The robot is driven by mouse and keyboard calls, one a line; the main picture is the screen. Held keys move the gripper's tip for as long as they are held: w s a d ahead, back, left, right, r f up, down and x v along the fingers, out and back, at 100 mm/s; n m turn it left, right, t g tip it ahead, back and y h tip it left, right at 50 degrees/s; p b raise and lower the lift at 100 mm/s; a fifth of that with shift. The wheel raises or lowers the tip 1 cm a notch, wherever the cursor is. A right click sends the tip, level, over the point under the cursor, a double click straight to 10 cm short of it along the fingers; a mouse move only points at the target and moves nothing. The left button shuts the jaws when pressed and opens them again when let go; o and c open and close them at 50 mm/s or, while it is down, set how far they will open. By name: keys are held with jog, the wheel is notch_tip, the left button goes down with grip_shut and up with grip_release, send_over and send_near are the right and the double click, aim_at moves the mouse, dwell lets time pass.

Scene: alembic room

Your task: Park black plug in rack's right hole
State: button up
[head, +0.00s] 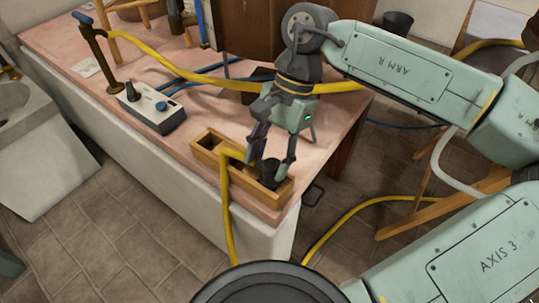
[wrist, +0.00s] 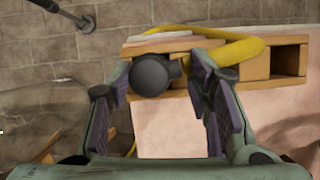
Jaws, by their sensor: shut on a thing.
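The wooden rack (head: 202,147) lies near the front right corner of the pink bench top. It also shows in the wrist view (wrist: 256,68), turned about. The black plug (head: 269,171) is at the rack's right compartment in the head view, and at the rack's left end in the wrist view (wrist: 150,75). My gripper (head: 271,163) points down over that end, shut on the plug with one finger on each side. How deep the plug sits is hidden by the fingers and the rack wall.
A yellow hose (head: 228,215) enters the rack's middle and hangs over the bench front. The rack's left compartment (wrist: 290,60) looks empty. The bench edge is close on the right.

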jog(key=o, duration=1.3)
jog(key=shift+r, duration=0.1)
jog(key=shift+r+p, duration=2.15)
jog(key=shift+r, duration=1.25)
